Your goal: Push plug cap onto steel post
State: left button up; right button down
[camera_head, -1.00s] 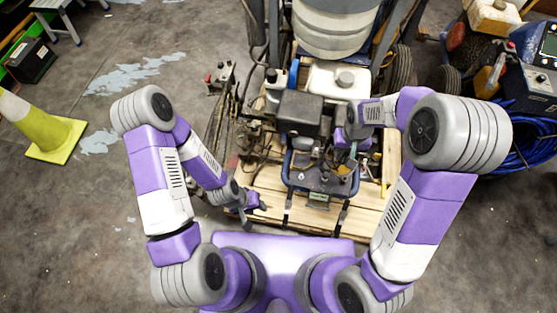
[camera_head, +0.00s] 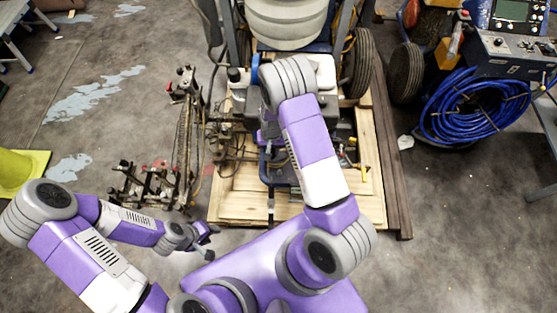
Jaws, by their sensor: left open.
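The line striper's engine area (camera_head: 318,72) stands beyond my right arm, on a wooden pallet. I cannot make out the plug cap or the steel post; my right arm covers much of the engine's front. My left gripper (camera_head: 207,241) is open and empty, low over the floor just left of the pallet's near edge. My right arm reaches over the pallet toward the engine, and its gripper's fingers are hidden behind the arm.
The wooden pallet (camera_head: 238,206) has dark beams (camera_head: 392,190) along its right side. A metal linkage frame (camera_head: 150,186) lies left of it. A coil of blue hose (camera_head: 474,108) lies at the right, and a yellow-green cone (camera_head: 20,168) is at the left edge. The lower-right floor is clear.

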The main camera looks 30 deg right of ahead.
jog(key=m+b, duration=0.1)
jog(key=m, duration=0.1)
send_near(280, 171)
jog(key=shift+w+a+f+b, duration=0.1)
jog(key=shift+a+f+b, duration=0.05)
jog(key=shift+f+b, duration=1.8)
jog(key=shift+r, duration=0.1)
jog(key=shift+f+b, duration=1.75)
jog(key=shift+f, duration=0.1)
dwell(0.8)
jog(key=shift+c, duration=2.4)
grip_release()
jog(key=shift+r, duration=0.1)
jog(key=shift+r+p, duration=2.65)
jog(key=shift+r, duration=0.85)
